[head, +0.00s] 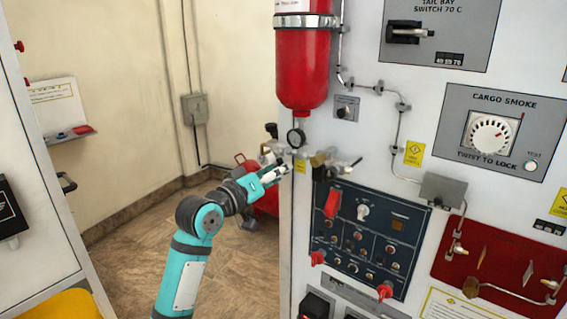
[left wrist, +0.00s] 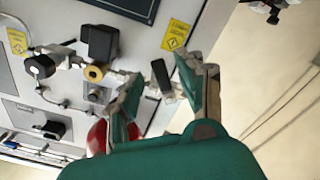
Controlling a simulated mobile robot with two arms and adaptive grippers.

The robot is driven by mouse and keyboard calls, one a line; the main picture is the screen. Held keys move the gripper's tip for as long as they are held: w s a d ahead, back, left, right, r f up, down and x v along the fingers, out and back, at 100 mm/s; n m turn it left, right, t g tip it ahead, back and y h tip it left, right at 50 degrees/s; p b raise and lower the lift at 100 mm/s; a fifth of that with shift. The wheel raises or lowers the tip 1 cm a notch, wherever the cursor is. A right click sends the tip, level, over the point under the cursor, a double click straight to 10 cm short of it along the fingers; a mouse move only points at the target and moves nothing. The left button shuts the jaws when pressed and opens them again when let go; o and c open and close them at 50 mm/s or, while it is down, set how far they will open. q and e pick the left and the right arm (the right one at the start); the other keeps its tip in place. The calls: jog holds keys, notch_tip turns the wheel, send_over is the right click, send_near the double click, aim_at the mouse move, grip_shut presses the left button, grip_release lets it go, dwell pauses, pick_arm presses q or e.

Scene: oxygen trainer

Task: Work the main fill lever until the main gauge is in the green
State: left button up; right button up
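The gauge face is too small to read. In the left wrist view, my left gripper (left wrist: 160,70) has its two teal fingers spread apart. A dark lever-like handle (left wrist: 160,76) on a metal fitting shows between them; I cannot tell whether they touch it. Brass and metal valve fittings (head: 328,163) stick out of the panel just right of the gripper. Which part is the main fill lever is not clear. My right gripper is not in view.
A dark blue switch panel (head: 372,236) with red knobs lies below the fittings. A thin pipe (head: 400,130) runs down the wall panel. The tiled floor (head: 125,262) on the left is largely clear.

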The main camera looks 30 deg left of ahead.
pick_arm(q)
jog(key=shift+w, duration=1.35)
grip_shut()
